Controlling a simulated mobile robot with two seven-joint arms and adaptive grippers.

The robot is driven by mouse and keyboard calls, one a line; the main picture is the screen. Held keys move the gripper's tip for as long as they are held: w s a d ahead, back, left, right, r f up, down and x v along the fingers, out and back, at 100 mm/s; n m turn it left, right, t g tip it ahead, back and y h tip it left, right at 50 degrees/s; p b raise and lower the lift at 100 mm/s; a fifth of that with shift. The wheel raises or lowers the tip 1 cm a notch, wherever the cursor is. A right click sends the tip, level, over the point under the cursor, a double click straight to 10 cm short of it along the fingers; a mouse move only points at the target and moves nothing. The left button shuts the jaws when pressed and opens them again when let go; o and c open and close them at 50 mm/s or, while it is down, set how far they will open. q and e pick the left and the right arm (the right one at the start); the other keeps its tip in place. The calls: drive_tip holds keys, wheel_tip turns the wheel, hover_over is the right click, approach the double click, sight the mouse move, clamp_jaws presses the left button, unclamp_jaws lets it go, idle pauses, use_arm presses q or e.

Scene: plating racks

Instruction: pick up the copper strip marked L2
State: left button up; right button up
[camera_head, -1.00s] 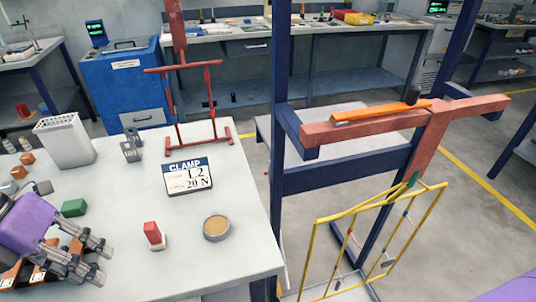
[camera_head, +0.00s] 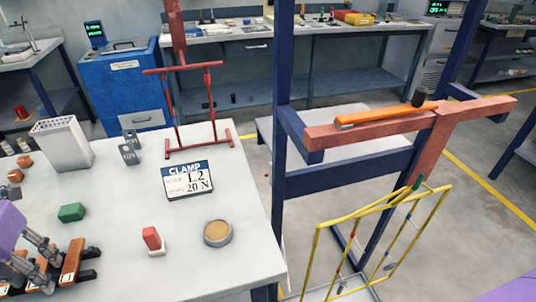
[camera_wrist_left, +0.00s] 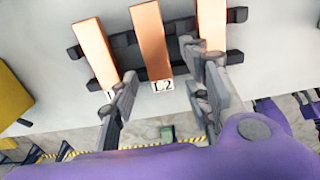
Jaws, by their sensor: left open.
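The copper strip marked L2 (camera_wrist_left: 152,40) is the middle one of three strips on a dark rack in the left wrist view. Its white L2 label (camera_wrist_left: 163,86) shows at its near end. My left gripper (camera_wrist_left: 167,95) is open, with one finger on either side of the L2 label and nothing between the fingers. The left finger partly covers the label of the left strip (camera_wrist_left: 96,50); the right finger overlaps the near end of the right strip (camera_wrist_left: 211,25). In the head view the left gripper (camera_head: 38,258) is at the lower left by the strips. My right gripper is not in view.
A clamp sign (camera_head: 188,180) reading L2, 20 N stands on the white table. A yellow frame (camera_head: 316,255) hangs beyond the table's right edge.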

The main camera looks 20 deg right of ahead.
use_arm(q)
drive_tip(key=shift+c, duration=0.2)
clamp_jaws()
drive_tip(key=shift+r, duration=0.2)
